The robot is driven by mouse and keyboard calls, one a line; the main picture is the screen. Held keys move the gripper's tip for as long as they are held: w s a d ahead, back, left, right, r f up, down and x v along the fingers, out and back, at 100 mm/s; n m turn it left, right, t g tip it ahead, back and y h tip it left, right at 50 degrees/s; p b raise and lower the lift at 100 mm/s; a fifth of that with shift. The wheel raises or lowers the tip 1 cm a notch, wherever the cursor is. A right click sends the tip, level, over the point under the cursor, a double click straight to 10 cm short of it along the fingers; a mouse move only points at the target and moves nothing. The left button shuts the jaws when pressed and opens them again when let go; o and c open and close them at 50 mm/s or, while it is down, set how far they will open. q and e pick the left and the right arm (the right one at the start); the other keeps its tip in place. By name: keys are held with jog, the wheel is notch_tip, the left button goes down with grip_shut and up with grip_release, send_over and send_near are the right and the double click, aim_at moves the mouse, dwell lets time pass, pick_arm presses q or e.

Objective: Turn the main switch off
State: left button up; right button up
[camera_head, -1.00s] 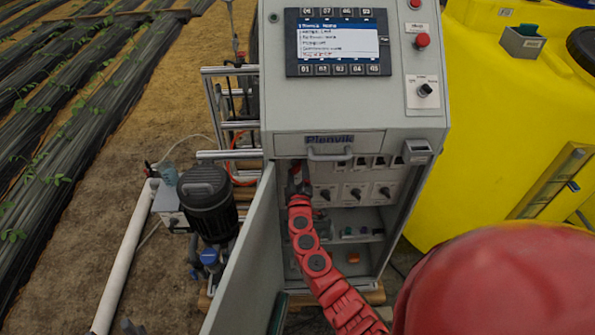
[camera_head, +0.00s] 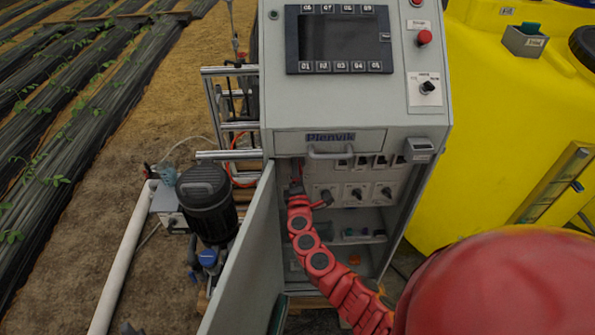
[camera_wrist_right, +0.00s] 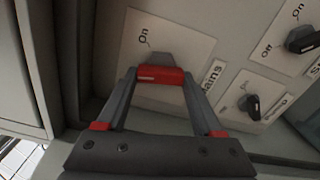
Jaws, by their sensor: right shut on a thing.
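The main switch (camera_wrist_right: 161,76) has a red handle on a pale plate labelled "Mains" in the right wrist view. My right gripper (camera_wrist_right: 160,80) is shut on this handle, one finger on each side. An "On" mark on the plate lies up and left of the handle in that view. In the head view my right gripper (camera_head: 297,190) is inside the open cabinet, at the left end of the switch row; it and my arm hide the switch there. My left gripper is not in view.
The open cabinet door (camera_head: 243,258) stands close left of my arm. Several black knobs (camera_head: 357,194) sit right of the gripper. The screen (camera_head: 344,38) above is dark. A shelf with small items (camera_head: 360,235) lies below. A yellow tank (camera_head: 505,130) stands at right.

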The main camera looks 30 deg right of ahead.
jog(key=n, duration=0.6)
jog(key=shift+f, duration=0.25)
jog(key=shift+n, duration=0.3)
jog(key=o, duration=1.4)
jog(key=shift+r, duration=0.1)
jog(key=shift+c, duration=0.2)
jog(key=shift+s, duration=0.1)
jog(key=b+v, duration=0.2)
jog(key=v, duration=1.5)
jog(key=shift+b, duration=0.35)
jog(key=shift+s, duration=0.1)
jog(key=shift+s, duration=0.1)
